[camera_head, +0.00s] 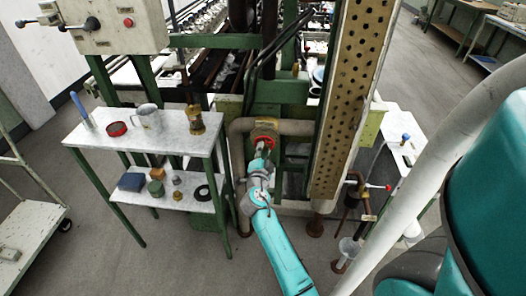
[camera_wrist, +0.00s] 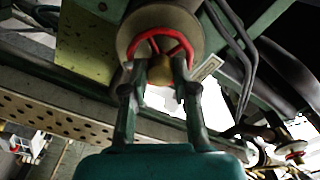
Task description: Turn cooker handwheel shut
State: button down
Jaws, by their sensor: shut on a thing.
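The red handwheel (camera_head: 264,142) sits on a pipe fitting in the middle of the head view, in front of the green machine frame. In the wrist view the handwheel (camera_wrist: 160,38) shows as a red rim with spokes around a brass-coloured hub (camera_wrist: 160,74). My gripper (camera_head: 260,160) reaches it from below and in front. In the wrist view my gripper's two fingers (camera_wrist: 163,66) stand on either side of the hub, with their tips at the wheel. The gripper is shut on the handwheel. The fingertips' exact contact with the rim is partly hidden.
A small table (camera_head: 172,141) at left holds a red ring, a mug and a brass pot, with more items on its lower shelf. A perforated column (camera_head: 352,95) stands right of the wheel. A red-tipped valve (camera_head: 388,187) is at lower right.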

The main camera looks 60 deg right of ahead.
jog(key=m, duration=0.6)
jog(key=c, duration=1)
grip_release()
jog(key=shift+c, duration=0.2)
jog(key=a+n, duration=0.1)
jog(key=n, duration=1)
jog(key=s+a+n, duration=0.1)
jog(key=n, duration=0.5)
jog(key=shift+a, duration=0.35)
